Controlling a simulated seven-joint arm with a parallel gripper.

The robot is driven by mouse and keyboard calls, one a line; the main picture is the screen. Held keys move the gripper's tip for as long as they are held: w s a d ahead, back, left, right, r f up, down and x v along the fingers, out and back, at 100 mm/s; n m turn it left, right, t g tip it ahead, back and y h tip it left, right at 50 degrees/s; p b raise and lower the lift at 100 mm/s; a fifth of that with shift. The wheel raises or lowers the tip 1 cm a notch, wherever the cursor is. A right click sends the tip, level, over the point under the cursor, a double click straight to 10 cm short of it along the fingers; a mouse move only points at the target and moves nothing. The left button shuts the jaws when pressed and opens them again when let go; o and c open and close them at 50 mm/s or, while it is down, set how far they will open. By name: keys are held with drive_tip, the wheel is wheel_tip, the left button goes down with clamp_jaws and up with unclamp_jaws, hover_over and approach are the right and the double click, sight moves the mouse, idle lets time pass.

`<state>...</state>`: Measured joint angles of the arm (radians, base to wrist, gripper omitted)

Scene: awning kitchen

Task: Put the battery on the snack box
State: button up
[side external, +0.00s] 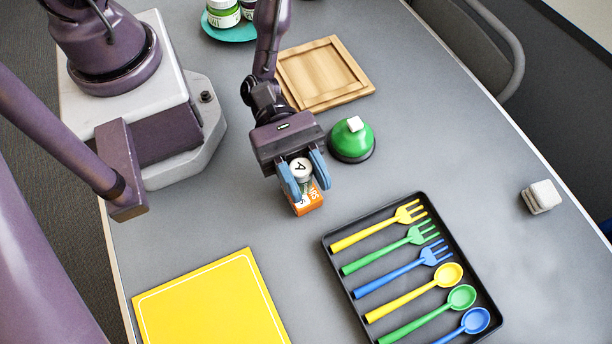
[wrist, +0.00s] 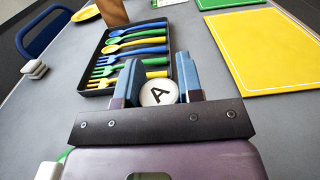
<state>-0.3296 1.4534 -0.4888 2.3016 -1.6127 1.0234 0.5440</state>
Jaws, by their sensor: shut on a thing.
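My gripper (side external: 308,189) is shut on a white round-ended thing marked "A", which looks like the battery (side external: 300,168). The battery's round end also shows between the fingers in the wrist view (wrist: 159,92). A small orange box with white print, which looks like the snack box (side external: 308,202), shows just below the fingertips in the side view. The fingers hide part of it, and I cannot tell whether the battery touches it. The orange box is not visible in the wrist view.
A green domed thing with a white top (side external: 351,140) stands close right of my gripper. A black cutlery tray (side external: 332,243) is at front right, a yellow mat (side external: 212,300) at front left. A wooden board (side external: 322,72) lies behind. A white block stack (side external: 541,197) is far right.

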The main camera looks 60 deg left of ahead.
drive_tip(key=shift+f, duration=0.55)
drive_tip(key=o, duration=1)
drive_tip(key=shift+f, duration=0.1)
drive_tip(key=shift+c, duration=0.2)
